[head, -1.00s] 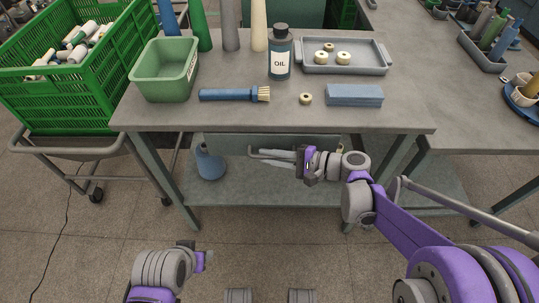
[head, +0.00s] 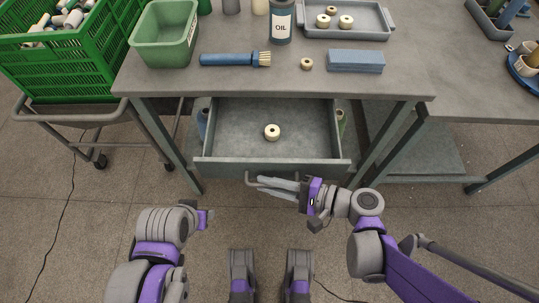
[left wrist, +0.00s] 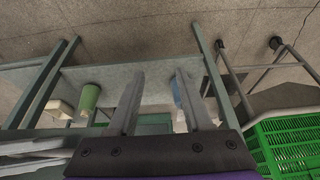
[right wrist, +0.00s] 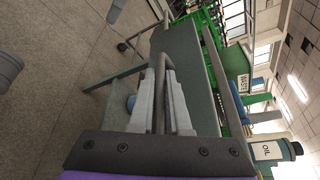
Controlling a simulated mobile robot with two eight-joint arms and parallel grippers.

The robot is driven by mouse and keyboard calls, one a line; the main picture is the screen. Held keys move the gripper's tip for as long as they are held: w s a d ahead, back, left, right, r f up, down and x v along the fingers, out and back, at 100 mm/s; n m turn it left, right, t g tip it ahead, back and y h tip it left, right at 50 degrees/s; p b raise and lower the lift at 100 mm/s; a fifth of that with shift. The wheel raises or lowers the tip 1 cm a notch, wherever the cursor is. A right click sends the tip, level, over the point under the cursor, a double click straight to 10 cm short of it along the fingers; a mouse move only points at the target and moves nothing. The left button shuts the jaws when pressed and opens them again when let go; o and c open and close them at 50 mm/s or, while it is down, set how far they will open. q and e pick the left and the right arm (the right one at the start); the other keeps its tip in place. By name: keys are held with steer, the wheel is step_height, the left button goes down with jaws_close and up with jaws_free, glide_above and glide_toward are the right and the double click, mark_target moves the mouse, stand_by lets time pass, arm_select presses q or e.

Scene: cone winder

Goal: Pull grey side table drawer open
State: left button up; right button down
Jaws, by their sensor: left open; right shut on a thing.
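The grey side table drawer (head: 236,146) stands pulled out from under the table top, with a cream ring-shaped piece (head: 272,132) lying inside on its floor. Its bar handle (head: 252,180) runs along the drawer front. My right gripper (head: 270,187) is shut on the handle; in the right wrist view the handle bar (right wrist: 160,75) passes between the fingers (right wrist: 160,98). My left gripper (head: 207,219) is low at the left, away from the drawer. In the left wrist view its fingers (left wrist: 155,95) are apart and empty. The right part of the handle is hidden by my gripper.
The grey table (head: 300,78) carries a green bin (head: 163,50), a brush (head: 230,59), a blue block (head: 355,61), an oil bottle (head: 281,25) and a grey tray (head: 370,20). A green crate (head: 75,70) on a trolley stands left. The floor in front is clear.

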steer(key=s, duration=0.6)
steer(key=shift+s, duration=0.15)
steer(key=c, duration=1.2)
jaws_free()
steer(key=shift+o, duration=0.2)
steer(key=p+v, duration=0.2)
steer(key=v, duration=0.8)
steer(key=shift+d, duration=0.4)
steer(key=shift+r, duration=0.1)
